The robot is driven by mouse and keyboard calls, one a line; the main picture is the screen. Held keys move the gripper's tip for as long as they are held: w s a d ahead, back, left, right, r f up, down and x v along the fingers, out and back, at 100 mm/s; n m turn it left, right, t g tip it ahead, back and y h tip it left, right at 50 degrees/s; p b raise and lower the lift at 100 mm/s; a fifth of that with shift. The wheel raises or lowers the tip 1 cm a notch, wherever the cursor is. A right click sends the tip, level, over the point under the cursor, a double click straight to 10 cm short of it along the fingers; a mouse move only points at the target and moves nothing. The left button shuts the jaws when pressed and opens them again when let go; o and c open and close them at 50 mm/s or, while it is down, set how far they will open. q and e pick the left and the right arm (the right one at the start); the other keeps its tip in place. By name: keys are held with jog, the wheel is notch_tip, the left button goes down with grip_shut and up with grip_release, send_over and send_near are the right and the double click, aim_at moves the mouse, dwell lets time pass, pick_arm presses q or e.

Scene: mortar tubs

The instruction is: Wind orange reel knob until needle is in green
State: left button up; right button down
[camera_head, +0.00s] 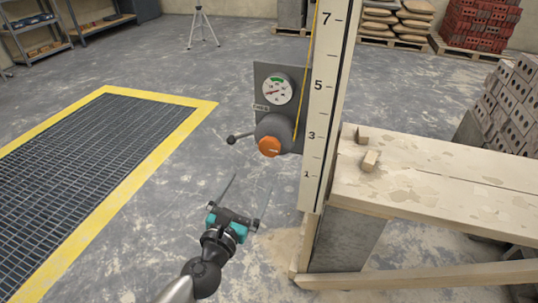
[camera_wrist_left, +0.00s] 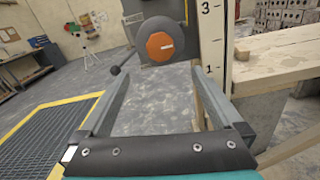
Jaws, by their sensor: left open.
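The orange knob (camera_head: 269,146) sits on the front of a dark grey reel (camera_head: 275,130), on a grey panel (camera_head: 262,76). It also shows in the left wrist view (camera_wrist_left: 159,46), ahead of the fingers and apart from them. A round gauge (camera_head: 277,87) is above the reel, with a green band at its top; its red needle lies outside the green, pointing to the lower left. My left gripper (camera_head: 251,202) is open and empty, below and in front of the knob. My right gripper is in neither view.
A crank lever with a dark ball end (camera_head: 231,139) sticks out left of the reel. A numbered board (camera_head: 321,120) stands right of it. A wooden bench (camera_head: 430,185) with small blocks is at the right. A yellow-edged floor grate (camera_head: 85,150) lies left.

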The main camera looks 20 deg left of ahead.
pick_arm(q)
send_near(268, 150)
jog(key=w, duration=0.3)
jog(key=w+b, duration=0.1)
jog(key=w, duration=0.3)
jog(key=shift+d+f, duration=0.1)
jog(key=shift+w+b, duration=0.3)
jog(key=shift+w, duration=0.5)
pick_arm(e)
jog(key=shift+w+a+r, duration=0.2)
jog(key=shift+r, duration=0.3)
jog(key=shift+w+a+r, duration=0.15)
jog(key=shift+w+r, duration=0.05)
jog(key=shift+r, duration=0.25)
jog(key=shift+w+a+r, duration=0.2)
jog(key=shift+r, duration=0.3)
pick_arm(q)
jog(key=shift+c, duration=0.2)
jog(key=c, duration=1.3)
jog(key=shift+m, duration=0.3)
